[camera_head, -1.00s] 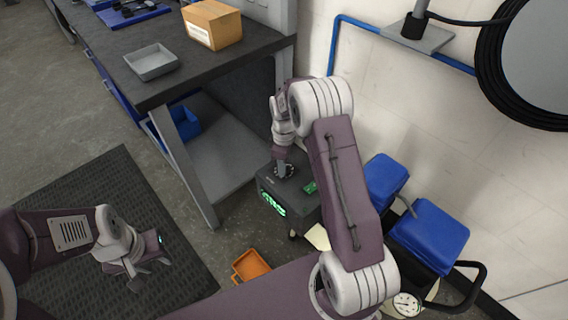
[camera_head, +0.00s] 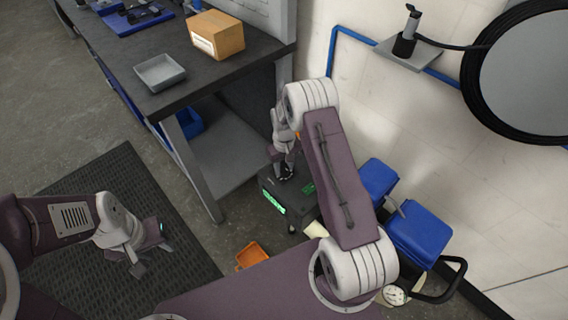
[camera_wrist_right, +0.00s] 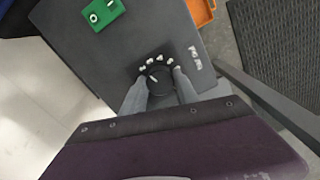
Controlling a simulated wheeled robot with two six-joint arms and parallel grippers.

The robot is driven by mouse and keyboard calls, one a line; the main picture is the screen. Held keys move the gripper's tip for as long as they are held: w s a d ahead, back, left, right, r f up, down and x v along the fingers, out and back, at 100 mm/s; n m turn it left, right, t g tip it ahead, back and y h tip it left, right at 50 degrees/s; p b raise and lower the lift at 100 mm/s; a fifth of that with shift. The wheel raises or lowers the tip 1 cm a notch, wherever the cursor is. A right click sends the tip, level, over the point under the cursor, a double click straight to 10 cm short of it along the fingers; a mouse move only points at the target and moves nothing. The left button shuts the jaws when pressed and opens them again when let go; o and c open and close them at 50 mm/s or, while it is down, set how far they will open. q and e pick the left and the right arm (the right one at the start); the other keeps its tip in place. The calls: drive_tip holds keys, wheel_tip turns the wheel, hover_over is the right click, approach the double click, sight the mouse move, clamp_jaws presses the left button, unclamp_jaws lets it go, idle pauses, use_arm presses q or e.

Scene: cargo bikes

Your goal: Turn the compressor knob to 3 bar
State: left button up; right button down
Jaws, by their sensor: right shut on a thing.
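The compressor (camera_head: 268,188) is a dark grey box with a green lit display on its front, standing on the floor beside the workbench. Its round black knob (camera_wrist_right: 159,79) shows in the right wrist view, with white marks in an arc around its far side and a light pointer line on its top. My right gripper (camera_wrist_right: 160,90) is shut on the knob, one finger on each side; it also shows in the head view (camera_head: 285,172). The values of the marks are too small to read. My left gripper (camera_head: 150,258) hangs empty over the dark mat, its fingers apart.
A green panel (camera_wrist_right: 103,13) sits on the compressor's top. An orange bin (camera_head: 252,256) is on the floor in front. Blue boxes (camera_head: 420,232) stand right of my right arm. The workbench (camera_head: 130,60) carries a grey tray (camera_head: 160,73) and a cardboard box (camera_head: 216,36).

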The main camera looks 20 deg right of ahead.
sight(284, 168)
drive_tip(key=shift+m+p, duration=0.65)
drive_tip(key=shift+m, duration=0.85)
drive_tip(key=c, duration=0.9)
unclamp_jaws()
drive_tip(key=shift+c, duration=0.2)
wheel_tip(284, 168, up, 9)
drive_tip(key=shift+f+p, duration=0.1)
drive_tip(key=shift+p, duration=1)
